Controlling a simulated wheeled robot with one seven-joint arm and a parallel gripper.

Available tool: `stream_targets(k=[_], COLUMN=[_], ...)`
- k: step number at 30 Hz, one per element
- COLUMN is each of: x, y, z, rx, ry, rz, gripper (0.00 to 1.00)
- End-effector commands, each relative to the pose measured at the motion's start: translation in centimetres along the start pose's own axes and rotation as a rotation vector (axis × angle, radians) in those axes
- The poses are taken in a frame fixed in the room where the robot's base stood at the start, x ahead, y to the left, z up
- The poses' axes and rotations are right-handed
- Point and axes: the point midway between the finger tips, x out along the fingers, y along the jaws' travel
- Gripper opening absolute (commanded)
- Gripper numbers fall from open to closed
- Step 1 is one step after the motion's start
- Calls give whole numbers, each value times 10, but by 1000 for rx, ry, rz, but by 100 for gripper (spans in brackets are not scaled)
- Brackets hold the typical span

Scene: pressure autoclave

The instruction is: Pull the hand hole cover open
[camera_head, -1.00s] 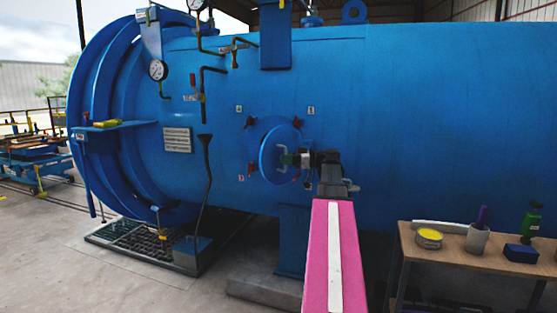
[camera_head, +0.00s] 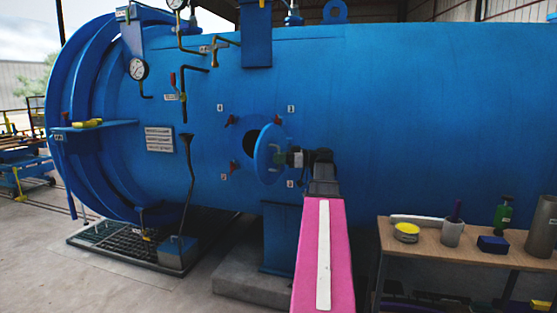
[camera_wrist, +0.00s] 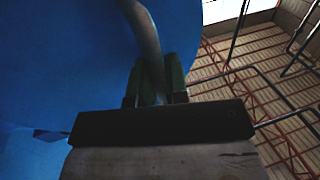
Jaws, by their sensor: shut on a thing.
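The hand hole cover (camera_head: 268,154) is a round blue disc on the side of the blue autoclave (camera_head: 400,110). It stands swung out from the wall, and the dark hand hole (camera_head: 250,143) shows to its left. My gripper (camera_head: 293,158) is at the right part of the cover's outer face. In the wrist view, my gripper (camera_wrist: 155,85) has its two fingers shut around a curved grey handle (camera_wrist: 143,35), with the cover's blue face (camera_wrist: 75,50) behind it. The hinge of the cover is hidden.
Red clamps, such as the upper left one (camera_head: 231,120), surround the hole beside numbered tags. A wooden bench (camera_head: 440,259) with a yellow tin (camera_head: 406,231), a cup and other items stands at the lower right. A support leg (camera_head: 282,237) stands below the cover.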

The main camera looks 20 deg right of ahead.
Motion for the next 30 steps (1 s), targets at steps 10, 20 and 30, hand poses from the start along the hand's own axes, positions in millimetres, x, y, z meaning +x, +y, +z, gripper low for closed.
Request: stream_targets(k=[10,20,30], x=[0,-31,-90], y=[0,1,1], z=[0,0,0], rx=[0,0,0], ry=[0,0,0], rz=[0,3,1], gripper=[39,39,39])
